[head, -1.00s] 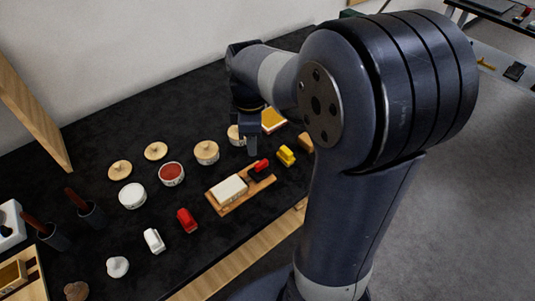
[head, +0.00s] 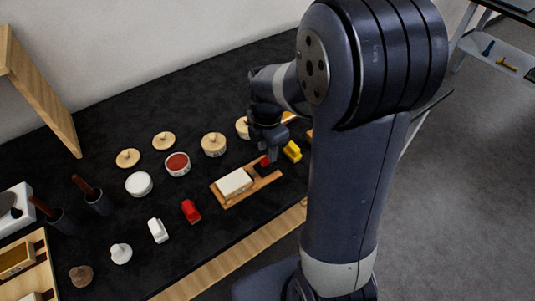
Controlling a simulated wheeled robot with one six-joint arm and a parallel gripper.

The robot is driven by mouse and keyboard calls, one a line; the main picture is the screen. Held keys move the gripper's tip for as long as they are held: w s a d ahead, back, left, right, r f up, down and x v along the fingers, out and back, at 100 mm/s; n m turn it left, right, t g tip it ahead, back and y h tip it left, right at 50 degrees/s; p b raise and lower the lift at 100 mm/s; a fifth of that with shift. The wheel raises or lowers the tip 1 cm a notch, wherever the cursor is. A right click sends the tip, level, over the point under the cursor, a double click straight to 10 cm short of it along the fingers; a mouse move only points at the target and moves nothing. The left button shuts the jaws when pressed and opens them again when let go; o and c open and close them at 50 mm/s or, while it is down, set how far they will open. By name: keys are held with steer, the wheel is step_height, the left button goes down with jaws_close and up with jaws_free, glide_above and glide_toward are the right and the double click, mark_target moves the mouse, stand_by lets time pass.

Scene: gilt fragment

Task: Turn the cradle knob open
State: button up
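The cradle (head: 222,198) is a wooden board on the black table, holding a white block (head: 235,182). At its right end is a dark part (head: 267,171) with a small red knob (head: 265,161) on it. My gripper (head: 271,152) points down right at the red knob and partly hides it. I cannot tell whether its fingers touch the knob or are around it. The fingers are too small and dark to show whether they are open or shut.
A yellow piece (head: 292,151) stands close right of my gripper. A red piece (head: 190,210) and a white piece (head: 158,230) lie left of the cradle. Behind are round lidded pots (head: 214,145) and a pot of red paste (head: 177,164). The table's front edge is wooden.

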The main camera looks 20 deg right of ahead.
mark_target(267, 157)
steer(key=shift+f, duration=1.6)
jaws_close()
